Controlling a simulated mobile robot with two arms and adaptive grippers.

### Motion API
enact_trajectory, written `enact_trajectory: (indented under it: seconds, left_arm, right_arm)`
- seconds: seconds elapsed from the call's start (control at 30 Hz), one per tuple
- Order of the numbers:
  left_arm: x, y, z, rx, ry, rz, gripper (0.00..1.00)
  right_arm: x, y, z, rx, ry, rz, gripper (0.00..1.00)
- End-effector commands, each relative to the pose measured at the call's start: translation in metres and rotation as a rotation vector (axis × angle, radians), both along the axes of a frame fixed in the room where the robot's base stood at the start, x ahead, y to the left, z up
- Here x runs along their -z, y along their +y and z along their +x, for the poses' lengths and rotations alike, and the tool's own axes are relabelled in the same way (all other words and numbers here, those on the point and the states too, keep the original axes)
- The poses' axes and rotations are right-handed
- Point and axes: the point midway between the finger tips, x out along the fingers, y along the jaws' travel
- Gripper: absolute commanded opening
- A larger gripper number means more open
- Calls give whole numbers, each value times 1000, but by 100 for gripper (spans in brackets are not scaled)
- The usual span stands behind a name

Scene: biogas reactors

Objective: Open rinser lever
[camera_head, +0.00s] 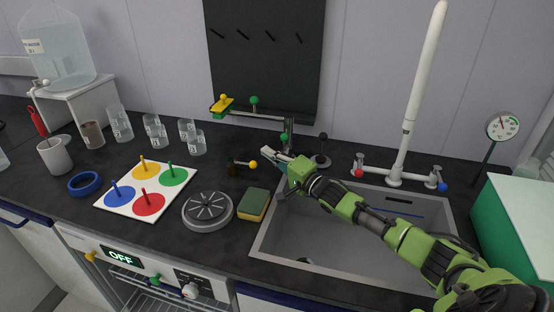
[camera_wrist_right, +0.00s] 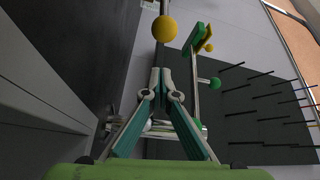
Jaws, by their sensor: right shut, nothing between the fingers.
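A short lever with a yellow ball (camera_head: 253,164) sticks out to the right from a small dark body (camera_head: 234,168) on the counter. I cannot tell for certain that it is the rinser lever. A round grey spoked rinser plate (camera_head: 207,210) lies in front of it. My right gripper (camera_head: 268,153) is shut and empty, just right of the ball and apart from it in the head view. In the right wrist view, a yellow ball (camera_wrist_right: 164,28) appears beyond the closed fingertips (camera_wrist_right: 160,73). My left gripper is out of view.
A metal post (camera_head: 288,136) with a green ball and arm stands behind my gripper. The sink (camera_head: 262,240) lies under my right arm. A sponge (camera_head: 254,205) sits between the plate and sink. A puzzle board (camera_head: 113,201) and several glasses stand left.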

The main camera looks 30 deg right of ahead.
Motion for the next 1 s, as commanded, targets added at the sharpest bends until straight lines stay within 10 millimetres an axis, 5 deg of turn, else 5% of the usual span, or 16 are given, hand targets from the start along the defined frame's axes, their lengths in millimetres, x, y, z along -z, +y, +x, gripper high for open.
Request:
enact_trajectory:
  seconds: [0.3,0.77,1.0]
  left_arm:
    - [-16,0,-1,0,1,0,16]
    - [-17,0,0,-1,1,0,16]
    - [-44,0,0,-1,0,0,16]
  right_arm:
    - [6,30,-19,-2,1,4,0]
    - [7,34,-22,-1,0,0,0]
    - [4,52,-38,-2,3,5,0]
